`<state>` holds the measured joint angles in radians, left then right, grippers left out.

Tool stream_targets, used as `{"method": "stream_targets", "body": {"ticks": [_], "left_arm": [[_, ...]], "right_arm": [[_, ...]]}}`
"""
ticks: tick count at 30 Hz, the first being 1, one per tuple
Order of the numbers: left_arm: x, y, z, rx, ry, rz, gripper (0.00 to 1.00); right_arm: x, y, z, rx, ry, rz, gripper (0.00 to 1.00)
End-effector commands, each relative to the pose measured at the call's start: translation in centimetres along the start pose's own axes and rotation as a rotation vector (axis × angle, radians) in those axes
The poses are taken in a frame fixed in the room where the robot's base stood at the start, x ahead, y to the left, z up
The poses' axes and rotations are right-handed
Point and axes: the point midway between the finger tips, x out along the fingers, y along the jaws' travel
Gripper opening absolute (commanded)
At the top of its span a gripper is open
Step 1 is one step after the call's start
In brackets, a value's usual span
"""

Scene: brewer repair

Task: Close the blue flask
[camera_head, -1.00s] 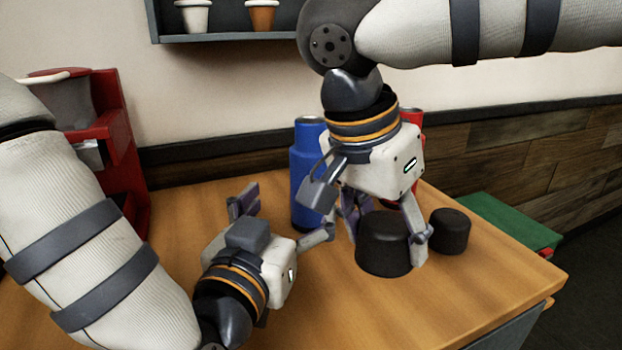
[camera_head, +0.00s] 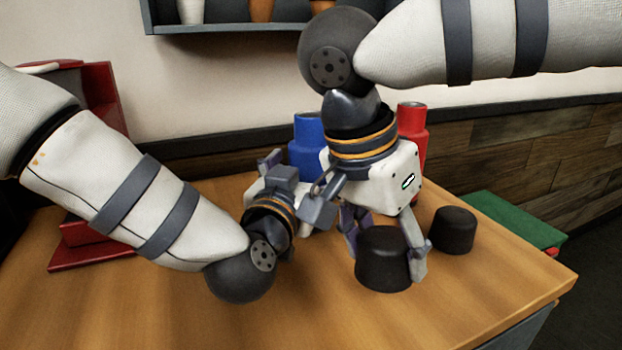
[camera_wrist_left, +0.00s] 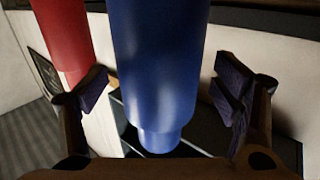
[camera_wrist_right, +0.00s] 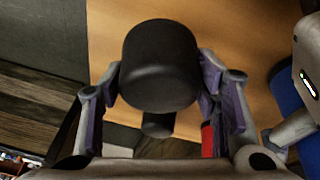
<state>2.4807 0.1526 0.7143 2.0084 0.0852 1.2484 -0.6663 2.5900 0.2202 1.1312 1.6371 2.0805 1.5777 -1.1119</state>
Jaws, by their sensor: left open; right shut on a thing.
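The blue flask (camera_head: 307,135) stands upright on the table, its neck up and no cap seen on it; its lower part is hidden behind my grippers. My left gripper (camera_head: 299,180) is open at the flask. In the left wrist view the blue flask (camera_wrist_left: 160,65) lies between the two spread fingers, with gaps at both sides. My right gripper (camera_head: 386,252) points down and is shut on the larger black cap (camera_head: 382,265), which also shows between its fingers in the right wrist view (camera_wrist_right: 160,65). I cannot tell whether that cap touches the table.
A smaller black cap (camera_head: 453,231) stands right of the held one. A red flask (camera_head: 412,130) stands behind my right gripper. A red brewer (camera_head: 95,100) is at the left. A green surface (camera_head: 515,222) lies beyond the table's right edge. The front table (camera_head: 330,310) is clear.

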Motion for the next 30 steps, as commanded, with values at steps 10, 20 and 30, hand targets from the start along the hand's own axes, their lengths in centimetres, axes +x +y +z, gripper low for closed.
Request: {"method": "stream_targets", "body": {"ticks": [10,20,30], "left_arm": [[1.21,0.07,0.02,0.000,0.000,0.001,0.82],[1.19,0.07,0.04,0.000,0.000,0.001,0.34],[1.20,0.06,-0.45,0.000,0.004,0.001,0.17]], "right_arm": [[0.39,-0.09,0.08,-0.002,-0.004,0.004,0.29],[0.39,-0.09,0.08,-0.002,-0.004,0.004,0.29],[0.22,-0.05,0.05,-0.001,-0.002,0.002,0.29]]}}
